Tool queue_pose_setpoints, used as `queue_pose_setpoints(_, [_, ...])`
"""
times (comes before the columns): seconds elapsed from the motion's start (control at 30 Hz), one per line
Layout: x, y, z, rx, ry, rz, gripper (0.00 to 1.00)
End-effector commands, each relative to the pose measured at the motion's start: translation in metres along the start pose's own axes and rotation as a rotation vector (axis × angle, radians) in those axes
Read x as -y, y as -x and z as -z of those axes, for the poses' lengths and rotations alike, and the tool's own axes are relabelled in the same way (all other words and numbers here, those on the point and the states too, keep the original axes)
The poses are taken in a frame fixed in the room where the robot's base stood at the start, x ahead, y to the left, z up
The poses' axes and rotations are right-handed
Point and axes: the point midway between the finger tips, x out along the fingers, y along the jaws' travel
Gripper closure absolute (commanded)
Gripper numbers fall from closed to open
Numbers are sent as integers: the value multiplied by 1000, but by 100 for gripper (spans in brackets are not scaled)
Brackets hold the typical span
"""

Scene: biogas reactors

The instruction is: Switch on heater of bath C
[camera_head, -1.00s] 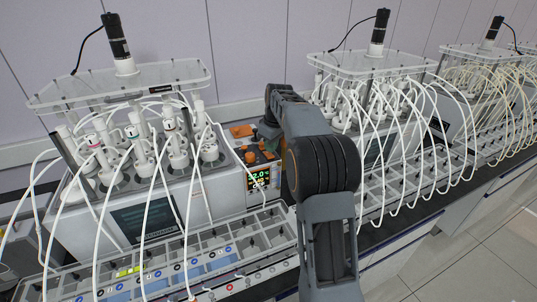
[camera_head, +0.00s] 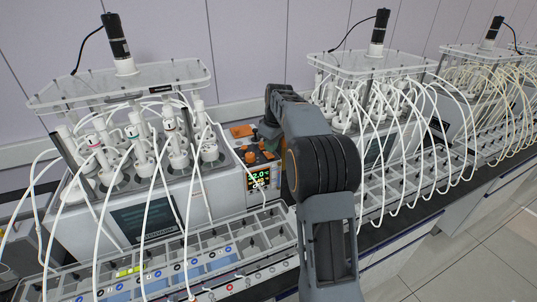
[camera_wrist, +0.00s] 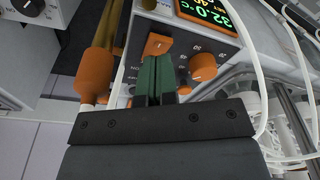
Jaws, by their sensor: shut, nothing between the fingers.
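A heater control unit (camera_head: 233,152) with a lit display stands at the right end of the nearest bath (camera_head: 150,215); no letter naming the bath is readable. In the wrist view the display (camera_wrist: 208,10) reads about 32.0 °C in green. The panel carries an orange switch (camera_wrist: 157,44) and a round orange knob (camera_wrist: 203,66) with a numbered scale. My gripper (camera_wrist: 157,62) is shut and empty, its green fingertips right at the lower edge of the switch. I cannot tell whether they touch it. In the head view my arm hides most of the gripper.
Tubes and a stirrer motor (camera_head: 117,40) rise above the nearest bath. White hoses loop beside the panel in the wrist view. Further bottle racks (camera_head: 375,95) stand along the bench to the right. An orange-capped fitting (camera_wrist: 95,72) is close left of the fingers.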

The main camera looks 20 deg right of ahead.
Motion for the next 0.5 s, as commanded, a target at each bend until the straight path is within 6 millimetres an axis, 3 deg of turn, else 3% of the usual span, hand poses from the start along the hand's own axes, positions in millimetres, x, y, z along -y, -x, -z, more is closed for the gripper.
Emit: queue_pose_setpoints(0.5, [0,-4,-1,0,0,0,100])
